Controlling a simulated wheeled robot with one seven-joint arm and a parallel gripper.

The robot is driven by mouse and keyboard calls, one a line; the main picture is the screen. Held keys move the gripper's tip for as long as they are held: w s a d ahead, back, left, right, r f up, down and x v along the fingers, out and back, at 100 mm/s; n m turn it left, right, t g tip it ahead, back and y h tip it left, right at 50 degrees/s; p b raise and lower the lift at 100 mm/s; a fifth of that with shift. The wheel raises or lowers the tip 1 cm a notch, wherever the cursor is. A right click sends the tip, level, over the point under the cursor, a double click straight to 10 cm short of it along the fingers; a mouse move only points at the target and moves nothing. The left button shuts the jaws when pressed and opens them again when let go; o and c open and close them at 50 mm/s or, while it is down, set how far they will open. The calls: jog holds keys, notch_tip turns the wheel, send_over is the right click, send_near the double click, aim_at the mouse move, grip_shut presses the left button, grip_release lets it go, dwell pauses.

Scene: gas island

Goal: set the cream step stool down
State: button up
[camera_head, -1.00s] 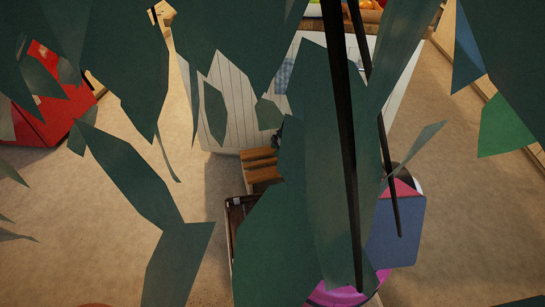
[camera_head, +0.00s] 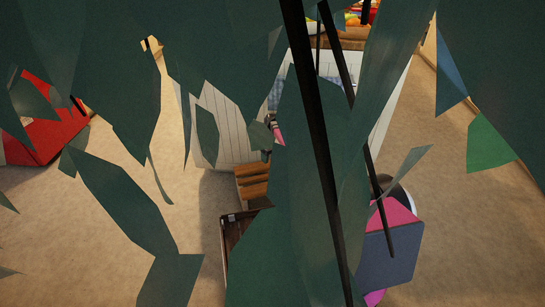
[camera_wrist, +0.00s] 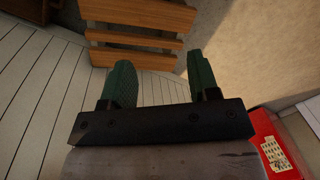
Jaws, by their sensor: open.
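I cannot make out a step stool that is plainly cream in either view. A slatted orange-brown wooden piece (camera_head: 252,186) stands against the pale planked side of the island in the head view; whether it is the stool I cannot tell. Its slats (camera_wrist: 140,14) show at the top of the wrist view, beyond the fingertips. My gripper (camera_wrist: 160,60) is open, its two green fingers apart with nothing between them. In the head view large dark green leaf shapes hide much of the middle, and I cannot pick out the gripper there.
The island's pale planked side (camera_head: 225,130) stands at the centre back. A red object (camera_head: 40,135) is at the left; a red thing with a white label (camera_wrist: 275,150) shows in the wrist view. A blue and pink object (camera_head: 392,245) is at the right. Bare floor lies on both sides.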

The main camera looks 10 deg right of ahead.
jog(key=s+r+m+h, duration=0.1)
jog(key=s+r+m, duration=0.4)
jog(key=s+r, duration=0.1)
jog(key=shift+s+a+m, duration=0.3)
